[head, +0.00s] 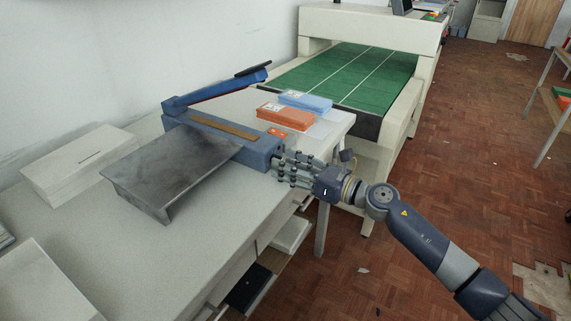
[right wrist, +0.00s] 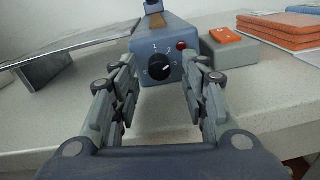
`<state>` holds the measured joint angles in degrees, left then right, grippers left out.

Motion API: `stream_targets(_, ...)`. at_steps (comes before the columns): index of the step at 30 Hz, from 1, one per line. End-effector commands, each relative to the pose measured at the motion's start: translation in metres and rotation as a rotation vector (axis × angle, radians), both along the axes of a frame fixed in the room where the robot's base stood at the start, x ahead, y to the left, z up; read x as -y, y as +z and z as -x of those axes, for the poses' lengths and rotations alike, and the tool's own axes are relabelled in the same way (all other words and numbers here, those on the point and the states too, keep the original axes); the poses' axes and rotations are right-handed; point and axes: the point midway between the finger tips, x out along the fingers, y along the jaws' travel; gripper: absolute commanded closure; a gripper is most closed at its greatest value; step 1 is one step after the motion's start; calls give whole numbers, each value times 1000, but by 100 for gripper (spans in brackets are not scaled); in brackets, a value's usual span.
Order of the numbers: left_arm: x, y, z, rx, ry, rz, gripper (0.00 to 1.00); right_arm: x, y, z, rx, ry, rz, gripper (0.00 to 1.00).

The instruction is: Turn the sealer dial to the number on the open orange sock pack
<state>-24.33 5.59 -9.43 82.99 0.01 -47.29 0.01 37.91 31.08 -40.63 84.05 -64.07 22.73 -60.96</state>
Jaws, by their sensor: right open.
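The blue sealer (head: 225,138) stands on the table with its arm raised. Its black dial (right wrist: 159,66) is on the end face, with small numbers around it; 1 and 2 can be made out. A pale mark on the dial points to the right, but I cannot read the exact setting. My right gripper (head: 277,169) is open at this end of the sealer. In the right wrist view its fingers stand left and right of the dial, apart from it as far as I can see. An orange sock stack (head: 287,117) with a white label lies behind the sealer; its number is unreadable.
A small orange piece (right wrist: 226,36) sits on a grey box (right wrist: 228,53) right of the dial. A red lamp (right wrist: 182,45) is on the sealer. A blue stack (head: 307,102) lies behind the orange one. A metal plate (head: 160,165) adjoins the sealer.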

Motion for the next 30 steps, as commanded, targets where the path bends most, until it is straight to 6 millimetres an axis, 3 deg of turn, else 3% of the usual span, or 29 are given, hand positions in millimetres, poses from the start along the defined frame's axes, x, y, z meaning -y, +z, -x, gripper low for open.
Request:
stream_targets(9,0,0,0,-1,0,0,60,53,-2,42,-3,-1,3,59)
stream_targets(15,0,0,0,-1,0,0,60,76,0,61,-2,0,1,59)
stream_targets(28,0,0,0,-1,0,-1,60,85,1,68,0,1,0,59)
stream_targets(30,0,0,1,-1,0,-1,60,85,2,68,1,1,1,71)
